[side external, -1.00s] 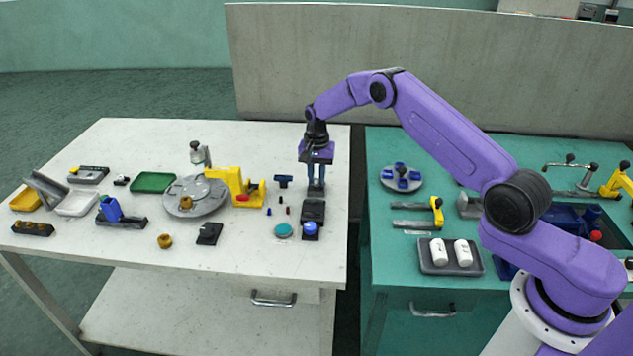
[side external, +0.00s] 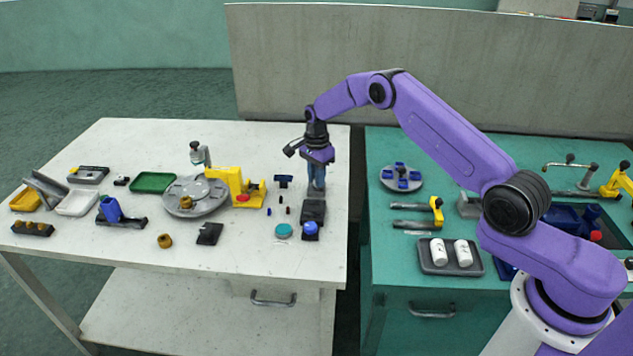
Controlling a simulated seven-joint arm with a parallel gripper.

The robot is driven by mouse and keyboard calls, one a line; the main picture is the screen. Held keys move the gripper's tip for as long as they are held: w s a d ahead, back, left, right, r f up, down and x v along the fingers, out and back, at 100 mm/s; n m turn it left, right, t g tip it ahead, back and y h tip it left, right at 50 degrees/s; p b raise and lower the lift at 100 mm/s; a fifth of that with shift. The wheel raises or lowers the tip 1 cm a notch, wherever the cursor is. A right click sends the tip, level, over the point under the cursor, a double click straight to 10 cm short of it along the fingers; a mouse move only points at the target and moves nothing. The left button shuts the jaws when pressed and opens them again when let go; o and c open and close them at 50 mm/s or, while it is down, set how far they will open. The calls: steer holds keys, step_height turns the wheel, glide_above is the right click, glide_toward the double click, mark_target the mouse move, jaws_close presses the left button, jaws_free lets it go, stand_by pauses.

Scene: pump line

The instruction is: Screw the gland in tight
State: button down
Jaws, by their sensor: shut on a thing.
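My gripper (side external: 317,186) points straight down over the right part of the white table. Its blue fingers are shut, with their tips low behind a dark block (side external: 313,211). The gland between the fingertips is too small and too hidden to make out. I cannot tell from this view how deep it sits or whether it is straight. A round blue cap (side external: 311,227) sits on a dark base at the front of the block.
Left of my gripper stand a small dark-blue T-shaped piece (side external: 284,181), a yellow fixture (side external: 235,187) and a grey round plate (side external: 182,208). A teal disc (side external: 283,230) lies in front. A gap separates the white table from the green bench (side external: 380,260).

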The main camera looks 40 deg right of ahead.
stand_by(0.3)
steer(key=m, duration=0.7)
steer(key=m, duration=0.7)
steer(key=shift+d, duration=0.1)
steer(key=c, duration=1.2)
jaws_free()
steer(key=shift+r, duration=2.2)
